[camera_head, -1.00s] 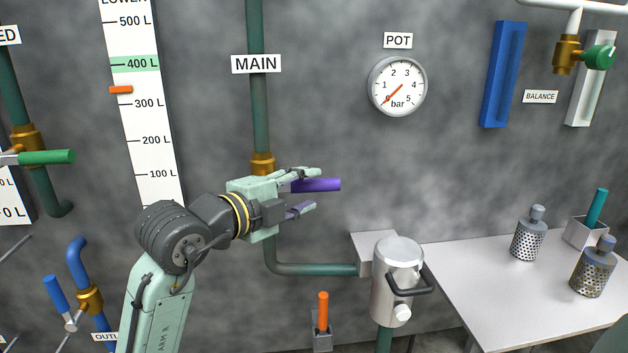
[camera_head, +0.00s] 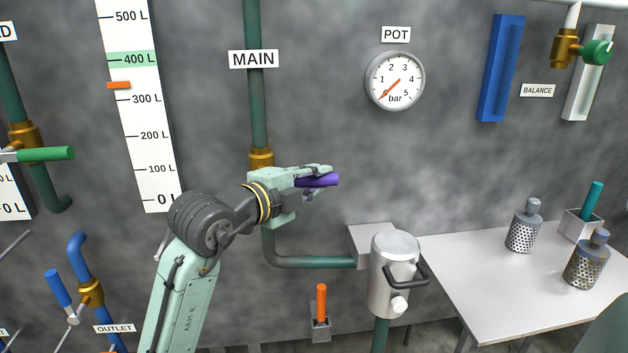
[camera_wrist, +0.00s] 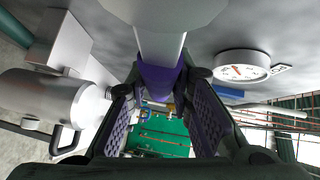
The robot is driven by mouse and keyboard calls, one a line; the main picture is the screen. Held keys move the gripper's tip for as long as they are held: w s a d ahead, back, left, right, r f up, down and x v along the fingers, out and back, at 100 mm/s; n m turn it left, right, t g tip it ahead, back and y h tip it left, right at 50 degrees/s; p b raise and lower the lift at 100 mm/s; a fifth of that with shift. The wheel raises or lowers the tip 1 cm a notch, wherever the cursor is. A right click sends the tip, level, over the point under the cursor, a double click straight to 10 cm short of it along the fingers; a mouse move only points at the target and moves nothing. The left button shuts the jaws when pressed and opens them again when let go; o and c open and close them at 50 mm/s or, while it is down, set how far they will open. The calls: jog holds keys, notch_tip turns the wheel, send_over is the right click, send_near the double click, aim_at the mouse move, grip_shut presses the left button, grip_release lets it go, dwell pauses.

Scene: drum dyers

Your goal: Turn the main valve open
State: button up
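The main valve sits on the green pipe under the MAIN sign (camera_head: 253,59). Its brass body (camera_head: 261,157) shows just above my gripper. Its purple lever handle (camera_head: 331,180) points right, roughly level. My gripper (camera_head: 317,182) is at the handle, with one finger above it and one below it in the head view. The fingers appear shut on the handle. In the wrist view, the purple handle (camera_wrist: 160,78) lies between the two fingertips, with a pale lever shaft above it. My gripper hides the lever's joint with the valve.
A silver pot (camera_head: 394,275) with a black handle stands below right of my gripper. An orange-handled lever (camera_head: 321,302) is below. The pot gauge (camera_head: 395,80) reads near zero. A white table (camera_head: 480,290) with perforated cylinders stands at right.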

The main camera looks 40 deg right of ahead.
grip_shut()
dwell(0.3)
